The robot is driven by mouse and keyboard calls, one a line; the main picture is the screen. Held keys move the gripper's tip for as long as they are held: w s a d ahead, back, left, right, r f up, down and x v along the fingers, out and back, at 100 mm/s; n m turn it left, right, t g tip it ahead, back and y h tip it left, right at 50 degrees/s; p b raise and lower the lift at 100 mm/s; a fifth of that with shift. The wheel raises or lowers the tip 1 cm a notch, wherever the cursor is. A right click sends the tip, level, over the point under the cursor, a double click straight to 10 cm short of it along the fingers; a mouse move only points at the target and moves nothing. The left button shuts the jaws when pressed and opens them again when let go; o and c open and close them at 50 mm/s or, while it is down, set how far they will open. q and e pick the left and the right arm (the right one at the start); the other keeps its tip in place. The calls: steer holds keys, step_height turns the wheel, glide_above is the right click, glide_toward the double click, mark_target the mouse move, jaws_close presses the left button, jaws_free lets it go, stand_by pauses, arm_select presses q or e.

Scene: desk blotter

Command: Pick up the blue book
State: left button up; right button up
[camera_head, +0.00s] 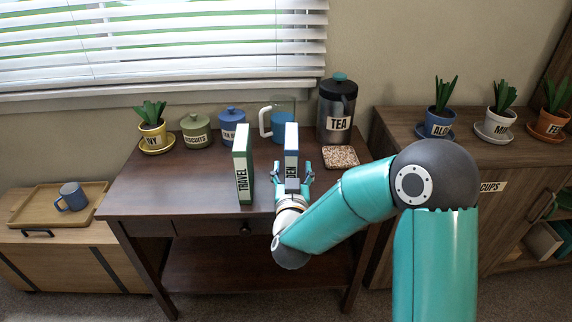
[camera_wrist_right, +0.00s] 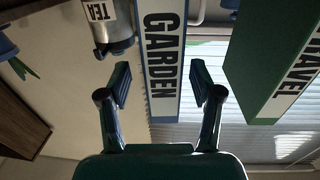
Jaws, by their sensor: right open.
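The blue book (camera_head: 291,142) stands upright on the dark desk. Its pale spine faces my arm and is partly covered by my gripper. In the right wrist view the book's spine (camera_wrist_right: 163,60) reads GARDEN. My right gripper (camera_head: 292,172) is at the near side of the book and open. In the right wrist view the fingers of the gripper (camera_wrist_right: 161,80) show one on each side of the spine, with gaps and no visible contact. How deep they reach past the spine I cannot tell. My left gripper is not in view.
A green TRAVEL book (camera_head: 243,165) stands upright close on the left. Behind are a glass jug (camera_head: 284,112), a TEA canister (camera_head: 338,105) and blue (camera_head: 232,125) and green (camera_head: 196,130) jars. A speckled coaster (camera_head: 341,157) lies right. The desk's left front (camera_head: 170,195) is clear.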

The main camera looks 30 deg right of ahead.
steer(key=x, duration=0.4)
steer(key=shift+w, duration=0.35)
jaws_close()
